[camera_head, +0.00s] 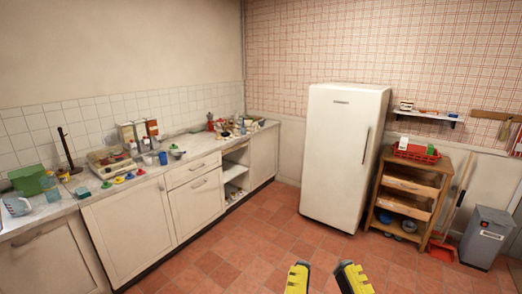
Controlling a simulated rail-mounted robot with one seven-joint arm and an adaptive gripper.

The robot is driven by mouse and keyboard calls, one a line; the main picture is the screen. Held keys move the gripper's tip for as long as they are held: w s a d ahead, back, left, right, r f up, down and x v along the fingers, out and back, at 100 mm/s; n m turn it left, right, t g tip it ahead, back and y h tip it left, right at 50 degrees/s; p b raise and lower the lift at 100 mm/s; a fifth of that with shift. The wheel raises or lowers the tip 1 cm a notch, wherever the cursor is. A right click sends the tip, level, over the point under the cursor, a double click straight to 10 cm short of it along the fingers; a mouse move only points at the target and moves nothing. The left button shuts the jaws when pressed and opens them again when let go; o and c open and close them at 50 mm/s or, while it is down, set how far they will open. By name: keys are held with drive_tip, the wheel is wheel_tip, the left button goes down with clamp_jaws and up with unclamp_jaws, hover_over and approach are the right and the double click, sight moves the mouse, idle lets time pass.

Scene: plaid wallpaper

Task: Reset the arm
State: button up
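My gripper (324,268) shows at the bottom edge of the head view as two yellow-and-black fingers. The fingers stand apart with red floor tiles visible between them, so it is open and holds nothing that I can see. The rest of my arm is out of view below the frame. The gripper appears in front of the open floor, apart from the furniture.
A worktop (88,194) crowded with small items runs along the left wall. A white fridge (342,155) stands at the back. A wooden shelf unit (410,190), a broom (452,205) and a grey bin (484,238) are at right. The tiled floor (250,250) is clear.

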wheel_tip(320, 180, up, 26)
drive_tip(key=p, duration=2.3)
drive_tip(key=shift+r, duration=0.15)
